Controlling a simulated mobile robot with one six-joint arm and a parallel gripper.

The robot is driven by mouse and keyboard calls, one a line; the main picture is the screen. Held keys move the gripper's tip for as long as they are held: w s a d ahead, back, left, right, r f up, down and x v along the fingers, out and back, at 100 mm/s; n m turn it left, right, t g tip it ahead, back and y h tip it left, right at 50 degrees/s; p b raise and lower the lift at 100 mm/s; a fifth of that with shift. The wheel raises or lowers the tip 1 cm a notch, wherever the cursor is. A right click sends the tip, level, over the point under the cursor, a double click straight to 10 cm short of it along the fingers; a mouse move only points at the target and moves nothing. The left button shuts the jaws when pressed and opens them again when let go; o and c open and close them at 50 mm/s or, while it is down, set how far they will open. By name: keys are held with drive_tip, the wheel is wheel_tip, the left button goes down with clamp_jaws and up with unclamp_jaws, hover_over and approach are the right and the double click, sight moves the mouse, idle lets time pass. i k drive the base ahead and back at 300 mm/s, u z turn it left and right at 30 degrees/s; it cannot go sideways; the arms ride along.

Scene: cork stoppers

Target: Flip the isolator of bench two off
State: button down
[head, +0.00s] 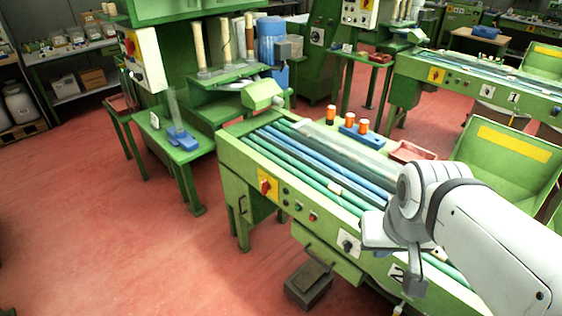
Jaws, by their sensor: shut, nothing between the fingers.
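The green bench marked with a "2" plate (396,272) stands in the centre foreground. On its front left is a red rotary knob on a yellow plate (265,186). Further right on the same front is a black rotary switch on a white plate (347,243). The picture is too small to tell either knob's exact setting. My white arm reaches in from the right over the bench. My gripper (414,284) points down in front of the bench, near the "2" plate and right of the black switch. It is shut and empty; its fingertips are hard to make out.
Push buttons (298,206) sit between the two knobs. A dark pedal box (310,284) stands on the floor below. Another bench (470,85) is at the back right. Red floor at left is clear.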

sight(265, 185)
drive_tip(key=u, duration=0.05)
drive_tip(key=i, duration=1)
drive_tip(key=z, duration=0.05)
